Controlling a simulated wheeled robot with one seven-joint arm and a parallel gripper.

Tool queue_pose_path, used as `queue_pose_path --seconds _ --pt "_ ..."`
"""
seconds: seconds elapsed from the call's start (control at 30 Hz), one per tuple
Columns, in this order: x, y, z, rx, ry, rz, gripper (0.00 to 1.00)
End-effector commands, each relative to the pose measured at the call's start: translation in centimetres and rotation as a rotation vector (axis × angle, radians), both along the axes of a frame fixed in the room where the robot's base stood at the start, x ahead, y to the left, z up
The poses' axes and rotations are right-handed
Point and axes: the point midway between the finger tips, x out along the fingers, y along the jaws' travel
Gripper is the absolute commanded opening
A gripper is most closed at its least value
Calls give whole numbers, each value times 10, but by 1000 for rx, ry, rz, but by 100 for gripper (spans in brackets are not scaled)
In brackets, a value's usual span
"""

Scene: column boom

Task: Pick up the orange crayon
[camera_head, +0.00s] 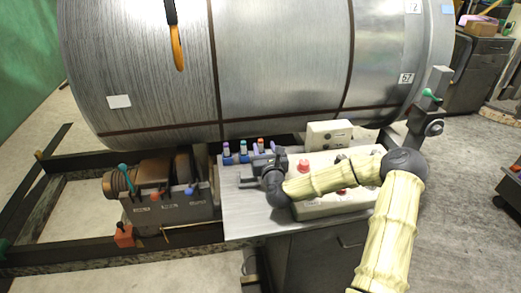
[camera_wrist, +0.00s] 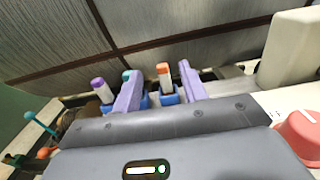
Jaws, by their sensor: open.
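The orange crayon (camera_head: 261,142) stands upright in a blue holder at the back edge of the grey bench, the rightmost in a row. In the wrist view the orange crayon (camera_wrist: 164,76) shows its orange tip and pale body, with its base in the blue holder (camera_wrist: 169,99). My gripper (camera_head: 264,150) is open and empty, with lavender fingers. In the wrist view my gripper (camera_wrist: 159,76) has one finger on each side of the crayon in the picture. I cannot tell whether the crayon is between the fingertips or just beyond them.
A purple crayon (camera_wrist: 100,89) and a teal crayon (camera_wrist: 127,75), partly hidden by my left finger, stand left of it. A large metal drum (camera_head: 290,60) lies close behind. A control box with red buttons (camera_head: 303,166) sits right, near my wrist.

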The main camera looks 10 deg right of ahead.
Motion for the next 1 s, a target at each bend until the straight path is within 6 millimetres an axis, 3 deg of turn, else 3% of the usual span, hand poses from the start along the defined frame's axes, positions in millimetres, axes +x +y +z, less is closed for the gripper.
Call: queue_pose_path --seconds 0.17,0.4,0.8,1.0 --pt "0 1 -33 -1 3 1 43" --pt "24 0 -32 -1 0 0 43" --pt "28 0 -32 -1 0 1 43" --pt "51 1 -31 -1 -2 0 43"
